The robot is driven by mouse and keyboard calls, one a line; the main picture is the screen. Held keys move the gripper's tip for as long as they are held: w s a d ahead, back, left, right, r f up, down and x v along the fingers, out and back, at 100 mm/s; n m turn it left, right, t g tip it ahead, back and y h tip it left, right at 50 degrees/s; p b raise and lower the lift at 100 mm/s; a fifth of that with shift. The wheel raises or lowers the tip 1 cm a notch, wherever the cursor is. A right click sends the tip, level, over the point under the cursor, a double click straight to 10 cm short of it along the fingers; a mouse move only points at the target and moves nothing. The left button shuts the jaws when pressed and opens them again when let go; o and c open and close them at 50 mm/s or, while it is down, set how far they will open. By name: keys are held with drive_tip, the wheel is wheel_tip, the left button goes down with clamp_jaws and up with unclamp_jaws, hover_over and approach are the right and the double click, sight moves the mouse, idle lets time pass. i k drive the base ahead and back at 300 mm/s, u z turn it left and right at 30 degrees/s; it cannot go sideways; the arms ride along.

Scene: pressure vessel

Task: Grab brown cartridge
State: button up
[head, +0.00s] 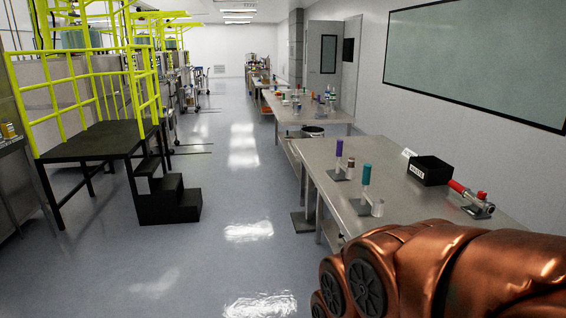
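I cannot pick out a brown cartridge for sure in the head view. On the near steel table (400,190) stand a purple-topped cartridge (339,148) and a teal-topped one (366,174), each on a small stand. A shorter purple piece (350,163) stands between them. A small red-brown cap (481,196) shows at the table's right, beside a red-handled piece (458,188) on a dark base. Several small coloured items on the farther table are too small to tell apart. My copper-coloured arm fills the lower right and hides the near part of the table. My gripper is out of view.
A black labelled bin (430,172) sits on the near table. A second table (310,112) stands beyond it. Black steps (168,198) and a yellow-railed platform (85,143) stand at left. The floor aisle (230,190) between is clear.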

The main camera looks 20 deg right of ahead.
sight(351, 160)
drive_tip(key=u, duration=0.6)
drive_tip(key=i, duration=1.2)
drive_tip(key=z, duration=0.35)
drive_tip(key=i, duration=1.05)
drive_tip(key=z, duration=0.85)
drive_tip(key=i, duration=0.2)
drive_tip(key=z, duration=0.3)
